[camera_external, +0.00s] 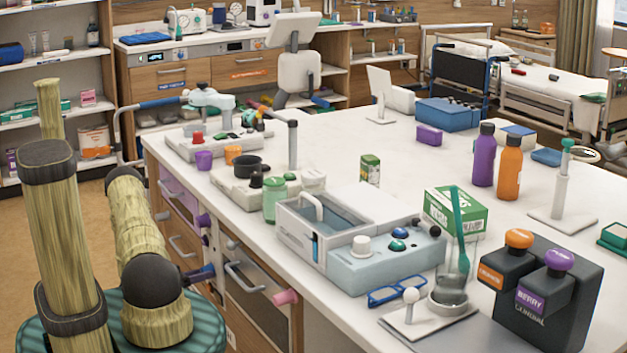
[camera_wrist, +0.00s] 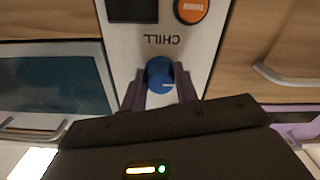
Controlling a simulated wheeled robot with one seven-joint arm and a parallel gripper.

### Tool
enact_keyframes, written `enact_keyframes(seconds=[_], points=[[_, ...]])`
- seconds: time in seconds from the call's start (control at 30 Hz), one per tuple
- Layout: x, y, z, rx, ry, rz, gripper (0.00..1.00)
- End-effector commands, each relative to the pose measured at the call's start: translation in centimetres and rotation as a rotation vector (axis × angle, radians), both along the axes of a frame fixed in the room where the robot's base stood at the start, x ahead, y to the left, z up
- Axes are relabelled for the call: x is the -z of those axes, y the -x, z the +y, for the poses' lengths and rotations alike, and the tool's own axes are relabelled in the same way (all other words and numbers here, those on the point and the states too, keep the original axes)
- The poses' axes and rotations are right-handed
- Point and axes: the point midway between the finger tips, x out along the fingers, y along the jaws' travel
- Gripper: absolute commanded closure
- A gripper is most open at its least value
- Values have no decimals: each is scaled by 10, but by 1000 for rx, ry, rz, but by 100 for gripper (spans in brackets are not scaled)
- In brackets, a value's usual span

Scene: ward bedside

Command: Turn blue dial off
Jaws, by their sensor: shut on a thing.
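The blue dial (camera_wrist: 159,72) is on a pale panel in the wrist view, beside the word CHILL, which reads upside down. A pale mark on the dial points to the right. My gripper (camera_wrist: 161,90) has a dark finger on each side of the dial and is shut on it. The fingers hide parts of its sides. In the external view my arm stands at the left by the counter's front; I cannot make out the dial clearly there.
An orange button (camera_wrist: 190,9) and a dark display (camera_wrist: 132,10) sit on the panel near the dial. A glass-fronted door (camera_wrist: 55,85) is to the left, and a wooden front with a metal handle (camera_wrist: 285,78) is to the right. The white counter (camera_external: 330,150) holds many items.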

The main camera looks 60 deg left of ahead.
Motion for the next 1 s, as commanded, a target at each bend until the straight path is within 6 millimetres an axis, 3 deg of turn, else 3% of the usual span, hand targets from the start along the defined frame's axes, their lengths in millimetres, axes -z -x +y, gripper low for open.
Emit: enact_keyframes(seconds=[0.4,0.43,0.53,0.83,1.0], points=[[2,1,0,-1,11,5,93],[2,1,0,-1,11,5,66],[1,1,0,0,11,4,48],[1,1,0,0,9,2,48],[1,14,1,-3,9,3,48]])
